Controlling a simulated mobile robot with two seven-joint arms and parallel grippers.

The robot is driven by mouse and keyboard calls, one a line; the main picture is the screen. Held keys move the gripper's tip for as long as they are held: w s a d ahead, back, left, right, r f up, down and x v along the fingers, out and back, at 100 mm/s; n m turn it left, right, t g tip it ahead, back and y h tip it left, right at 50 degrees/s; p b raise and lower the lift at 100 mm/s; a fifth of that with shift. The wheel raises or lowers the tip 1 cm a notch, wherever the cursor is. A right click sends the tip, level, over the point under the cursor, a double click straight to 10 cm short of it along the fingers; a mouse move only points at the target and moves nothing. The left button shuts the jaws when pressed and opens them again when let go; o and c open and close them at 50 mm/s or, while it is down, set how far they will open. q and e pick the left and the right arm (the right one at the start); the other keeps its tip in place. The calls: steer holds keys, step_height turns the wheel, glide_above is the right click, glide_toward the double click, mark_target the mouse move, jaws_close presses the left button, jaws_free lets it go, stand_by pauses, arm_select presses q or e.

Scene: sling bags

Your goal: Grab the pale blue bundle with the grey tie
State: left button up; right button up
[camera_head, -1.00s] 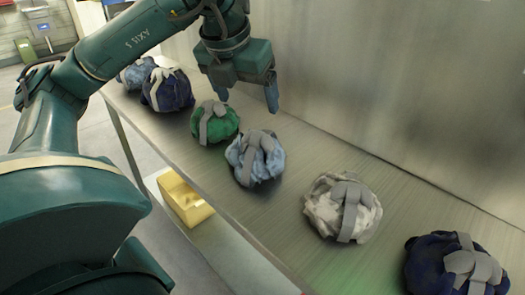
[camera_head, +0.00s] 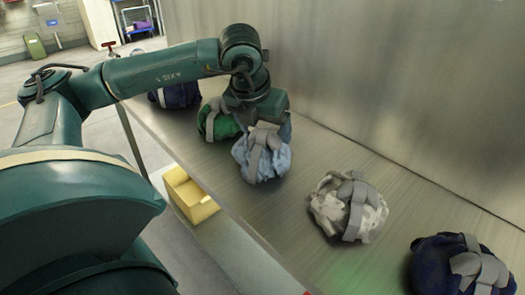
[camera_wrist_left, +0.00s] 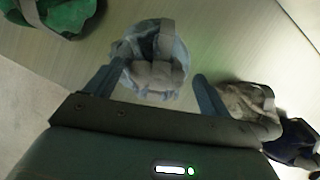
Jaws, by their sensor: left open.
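The pale blue bundle with the grey tie (camera_head: 262,157) sits on the metal shelf (camera_head: 300,185). In the left wrist view this bundle (camera_wrist_left: 152,60) lies ahead, between the lines of my two fingers. My left gripper (camera_head: 263,121) is open, close above and just behind the bundle in the head view. In the left wrist view its two spread fingers (camera_wrist_left: 157,85) show on either side of the bundle's near edge. I cannot tell whether they touch it. Part of one finger is hidden in the head view. My right gripper is not in view.
A green bundle (camera_head: 216,120) sits close on the left, with a dark blue one (camera_head: 175,96) beyond. A whitish bundle (camera_head: 347,206) and a navy one (camera_head: 460,265) lie to the right. A metal wall (camera_head: 400,90) stands behind. A yellow bin (camera_head: 190,195) sits lower down.

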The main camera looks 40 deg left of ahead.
arm_select(q)
steer(key=shift+c, duration=0.3)
steer(key=shift+r, duration=0.1)
steer(key=c, duration=1.7)
